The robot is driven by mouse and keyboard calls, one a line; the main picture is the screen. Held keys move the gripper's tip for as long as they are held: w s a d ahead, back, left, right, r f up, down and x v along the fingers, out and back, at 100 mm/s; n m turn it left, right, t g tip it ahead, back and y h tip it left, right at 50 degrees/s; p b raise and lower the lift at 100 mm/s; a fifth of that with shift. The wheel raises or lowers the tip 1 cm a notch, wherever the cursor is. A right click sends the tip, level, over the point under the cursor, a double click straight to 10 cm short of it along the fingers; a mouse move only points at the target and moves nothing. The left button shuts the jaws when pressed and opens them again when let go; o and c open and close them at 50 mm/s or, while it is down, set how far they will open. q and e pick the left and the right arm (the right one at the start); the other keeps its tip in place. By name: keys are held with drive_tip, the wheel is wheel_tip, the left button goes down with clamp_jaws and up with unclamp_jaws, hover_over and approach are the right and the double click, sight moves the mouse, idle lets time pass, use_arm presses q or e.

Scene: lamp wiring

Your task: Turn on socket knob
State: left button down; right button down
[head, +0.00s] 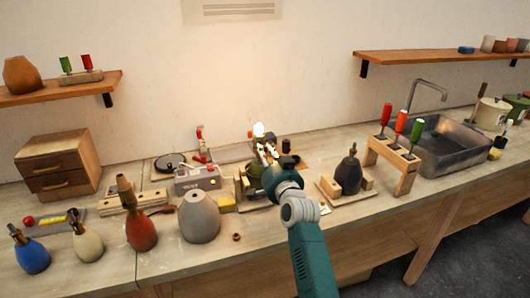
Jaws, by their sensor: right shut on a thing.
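A bulb (259,130) glows bright white at the top of a lamp in the middle of the workbench. The dark green lamp body (254,169) rests in a wooden cradle (241,188), partly hidden behind my right gripper. My right gripper (267,151) reaches in from the front, with its fingers at the socket just below the bulb. It is shut on a small part there, which looks like the socket knob; the fingers hide the knob itself. My left gripper is not in view.
A grey lamp base (199,218) and a red-brown one (140,226) stand front left. A grey switch box (198,178) is left of the lamp. A dark vase (349,174) in a wooden holder and a screwdriver rack (395,157) stand right, before the sink (455,147).

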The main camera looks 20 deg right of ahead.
idle(0.4)
drive_tip(key=c, duration=1.6)
unclamp_jaws()
drive_tip(key=s, duration=1.2)
drive_tip(key=shift+f, duration=0.1)
